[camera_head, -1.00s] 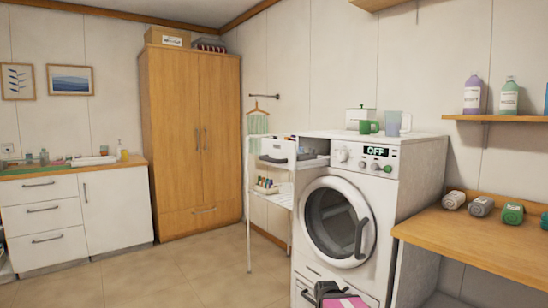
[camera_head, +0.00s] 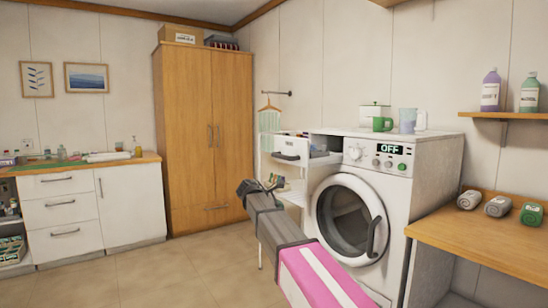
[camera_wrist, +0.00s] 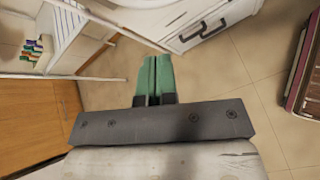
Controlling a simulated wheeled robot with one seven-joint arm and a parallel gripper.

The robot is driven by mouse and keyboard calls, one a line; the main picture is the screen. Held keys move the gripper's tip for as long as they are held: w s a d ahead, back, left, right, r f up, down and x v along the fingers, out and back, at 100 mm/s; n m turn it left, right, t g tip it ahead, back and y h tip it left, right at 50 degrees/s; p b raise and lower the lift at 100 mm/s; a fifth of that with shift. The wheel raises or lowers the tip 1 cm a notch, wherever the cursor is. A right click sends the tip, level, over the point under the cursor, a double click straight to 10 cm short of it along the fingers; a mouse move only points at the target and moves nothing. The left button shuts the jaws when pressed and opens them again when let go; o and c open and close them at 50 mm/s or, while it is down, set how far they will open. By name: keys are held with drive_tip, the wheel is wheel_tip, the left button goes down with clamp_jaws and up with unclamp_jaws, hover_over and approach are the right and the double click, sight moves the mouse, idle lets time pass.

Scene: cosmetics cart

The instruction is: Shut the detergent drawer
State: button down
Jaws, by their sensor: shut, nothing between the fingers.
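The detergent drawer (camera_head: 291,147) is pulled out at the upper left of the white washing machine (camera_head: 388,180), level with the control panel. Its white front has a dark handle. In the head view my gripper (camera_head: 246,188) is in front of and below the drawer, a little to its left in the picture, with a visible gap from the drawer front. In the wrist view my gripper (camera_wrist: 155,80) has its green fingers together, with nothing between them.
The washer's round door (camera_head: 350,215) is shut. A green mug (camera_head: 382,124) and a pitcher (camera_head: 407,120) stand on top. A wooden wardrobe (camera_head: 205,135) is behind. The floor at left is clear.

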sight(312, 149)
drive_tip(key=w+a+r+n+t+h, duration=0.15)
drive_tip(key=a+r, duration=0.25)
drive_tip(key=r, duration=0.4)
drive_tip(key=a+r+n+h, duration=0.1)
drive_tip(key=a+r+n, duration=0.1)
drive_tip(key=a+r, duration=0.4)
drive_tip(key=a+r+n+t+h, duration=0.1)
drive_tip(key=a+r+n, duration=0.15)
drive_tip(key=r, duration=0.65)
drive_tip(key=shift+m, duration=0.3)
drive_tip(key=x, duration=1.3)
drive_tip(key=shift+w+f, duration=0.15)
drive_tip(key=shift+w, duration=0.3)
drive_tip(key=r+x, duration=0.1)
drive_tip(key=x, duration=0.6)
drive_tip(key=r+x, duration=0.2)
drive_tip(key=x, duration=0.5)
drive_tip(key=w+r+x, duration=0.1)
drive_tip(key=x, duration=0.7)
drive_tip(key=shift+d+r, duration=0.2)
drive_tip(key=shift+r, duration=0.05)
drive_tip(key=shift+w+d, duration=0.15)
drive_tip(key=shift+d, duration=0.05)
drive_tip(key=shift+w+d+r, duration=0.1)
